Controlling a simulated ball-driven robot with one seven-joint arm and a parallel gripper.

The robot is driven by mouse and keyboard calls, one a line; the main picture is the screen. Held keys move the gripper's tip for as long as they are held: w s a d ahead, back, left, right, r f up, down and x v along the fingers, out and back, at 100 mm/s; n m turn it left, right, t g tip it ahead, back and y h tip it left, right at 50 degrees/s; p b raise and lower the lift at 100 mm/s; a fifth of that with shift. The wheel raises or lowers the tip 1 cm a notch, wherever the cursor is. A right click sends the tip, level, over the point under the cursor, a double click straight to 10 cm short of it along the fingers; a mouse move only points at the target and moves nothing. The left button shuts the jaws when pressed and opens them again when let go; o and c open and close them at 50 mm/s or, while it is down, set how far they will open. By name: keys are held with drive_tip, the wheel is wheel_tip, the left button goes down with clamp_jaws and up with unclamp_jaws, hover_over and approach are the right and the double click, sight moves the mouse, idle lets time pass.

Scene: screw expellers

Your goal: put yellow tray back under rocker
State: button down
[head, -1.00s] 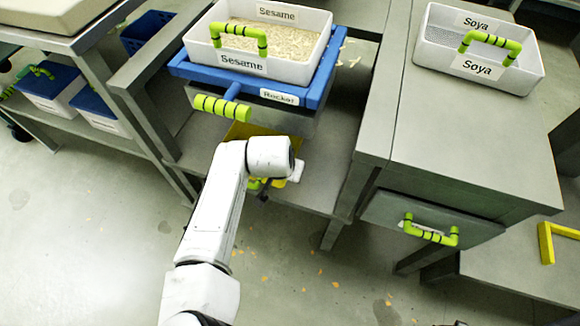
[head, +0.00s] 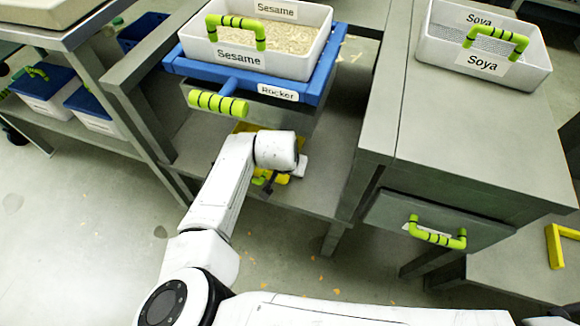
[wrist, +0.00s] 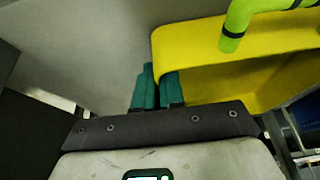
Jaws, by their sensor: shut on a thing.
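The yellow tray (head: 283,178) is on the grey shelf below the rocker, mostly hidden behind my arm in the head view. In the wrist view the yellow tray (wrist: 205,43) fills the upper right, with a green handle (wrist: 236,27) on it. My gripper (wrist: 157,88) has its teal fingers close together on the tray's edge, with one finger on each side. The head view shows my gripper (head: 267,184) only in part, low at the shelf. The rocker (head: 312,97) is a blue frame with a grey body and a green-banded lever handle above the tray.
A white Sesame tray (head: 305,68) sits on the rocker. A grey cabinet (head: 450,140) with a green-handled drawer (head: 433,222) stands to the right, with a white Soya tray (head: 540,72) on top. A grey rack (head: 82,133) with blue-lidded boxes is at left.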

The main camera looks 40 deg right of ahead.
drive_tip(key=c, duration=1.2)
unclamp_jaws()
drive_tip(key=shift+c, duration=0.2)
drive_tip(key=shift+r, duration=0.15)
drive_tip(key=p+v, duration=0.3)
drive_tip(key=v, duration=0.2)
drive_tip(key=shift+s+a+r, duration=0.1)
drive_tip(key=shift+r, duration=0.3)
drive_tip(key=s+a+f+p, duration=0.1)
drive_tip(key=s+a, duration=0.6)
drive_tip(key=a, duration=0.2)
drive_tip(key=shift+s+p, duration=0.2)
drive_tip(key=shift+p, duration=0.1)
drive_tip(key=shift+a, duration=0.1)
